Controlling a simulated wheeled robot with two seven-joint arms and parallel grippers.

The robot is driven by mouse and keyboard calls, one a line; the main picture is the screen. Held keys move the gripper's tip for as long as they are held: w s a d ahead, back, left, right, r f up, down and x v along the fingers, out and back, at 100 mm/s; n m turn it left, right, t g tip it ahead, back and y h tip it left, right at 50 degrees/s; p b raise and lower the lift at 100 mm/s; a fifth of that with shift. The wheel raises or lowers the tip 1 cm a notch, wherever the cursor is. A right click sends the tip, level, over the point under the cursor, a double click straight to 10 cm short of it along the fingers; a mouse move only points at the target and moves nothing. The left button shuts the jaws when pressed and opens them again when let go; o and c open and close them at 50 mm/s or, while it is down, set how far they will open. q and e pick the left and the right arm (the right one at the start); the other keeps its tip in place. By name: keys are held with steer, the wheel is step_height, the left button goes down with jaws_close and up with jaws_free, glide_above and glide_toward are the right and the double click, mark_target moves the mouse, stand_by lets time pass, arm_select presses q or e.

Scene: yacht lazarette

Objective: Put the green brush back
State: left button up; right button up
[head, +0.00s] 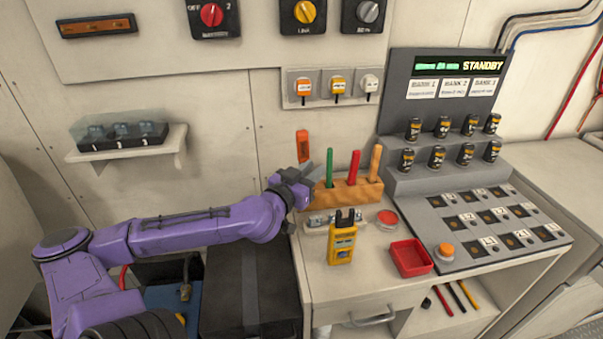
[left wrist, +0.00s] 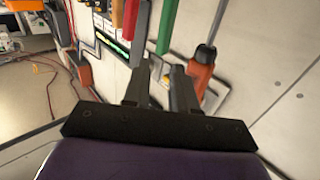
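The green brush (head: 329,168) stands upright in the leftmost place of the wooden block (head: 350,194) on the bench. Its lower part is hidden in the block. It also shows in the left wrist view (left wrist: 168,26), just beyond the fingertips. My left gripper (head: 312,172) is at the left end of the block, close beside the green brush. In the left wrist view its two fingers (left wrist: 160,72) are apart with a gap between them and nothing clearly held. I cannot tell whether a finger touches the brush. My right gripper is not in view.
A red handle (head: 353,166) and an orange one (head: 376,160) stand in the same block. An orange tool (head: 302,146) is at the wall behind the gripper. A yellow meter (head: 342,243), red tray (head: 411,258) and red button (head: 387,218) are in front.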

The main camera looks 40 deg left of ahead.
arm_select(q)
steer(key=s, duration=0.4)
steer(key=shift+s+d, duration=0.15)
steer(key=shift+s, duration=0.05)
stand_by(1.5)
